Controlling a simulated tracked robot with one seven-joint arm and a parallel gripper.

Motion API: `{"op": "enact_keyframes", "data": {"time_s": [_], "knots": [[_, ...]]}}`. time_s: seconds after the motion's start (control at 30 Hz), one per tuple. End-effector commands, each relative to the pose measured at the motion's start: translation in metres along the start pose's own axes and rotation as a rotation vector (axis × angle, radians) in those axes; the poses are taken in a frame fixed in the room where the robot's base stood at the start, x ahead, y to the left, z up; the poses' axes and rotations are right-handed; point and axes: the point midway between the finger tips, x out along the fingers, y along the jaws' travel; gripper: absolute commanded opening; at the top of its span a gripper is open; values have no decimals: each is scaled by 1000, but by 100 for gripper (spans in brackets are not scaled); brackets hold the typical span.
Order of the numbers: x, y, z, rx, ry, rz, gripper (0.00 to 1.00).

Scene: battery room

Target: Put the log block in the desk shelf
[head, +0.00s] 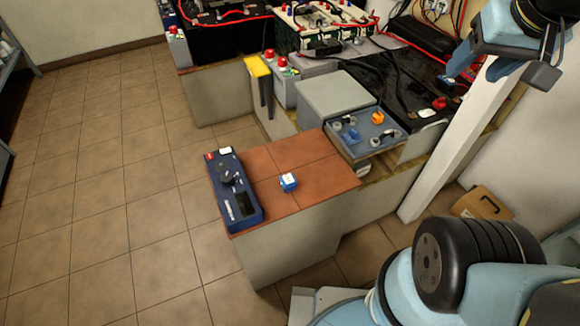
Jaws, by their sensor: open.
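A small blue and white block (288,182) lies on the reddish tiled top of a low bench (322,187). It is the closest match to the log block, but its markings are too small to read. No desk shelf can be clearly told in this view. My gripper (476,73) is at the upper right, in front of the wall and the pale post. It is open, with nothing seen between its fingers. It is well apart from the block.
A blue instrument (234,192) lies left of the block. Behind are a grey box (335,99), a blue-grey tray (366,131) with small parts, and batteries with cables. A pale slanting post (455,145) and cardboard box (482,204) are at right. The left floor is clear.

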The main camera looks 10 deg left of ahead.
Motion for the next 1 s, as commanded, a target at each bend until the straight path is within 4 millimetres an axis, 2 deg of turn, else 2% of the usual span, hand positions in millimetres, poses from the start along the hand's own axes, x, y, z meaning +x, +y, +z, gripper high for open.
{"op": "enact_keyframes", "data": {"time_s": [0.03, 0.17, 0.4, 0.53, 0.77, 1.0], "knots": [[5, -3, -3, -8, -12, -13, 64], [24, -16, -17, -40, -50, -63, 76], [74, -58, -41, -114, -143, -166, 77], [104, -85, -48, -153, -193, -206, 77], [158, -136, -50, -220, -280, -247, 77], [217, -190, -35, -295, -363, -252, 77]]}}
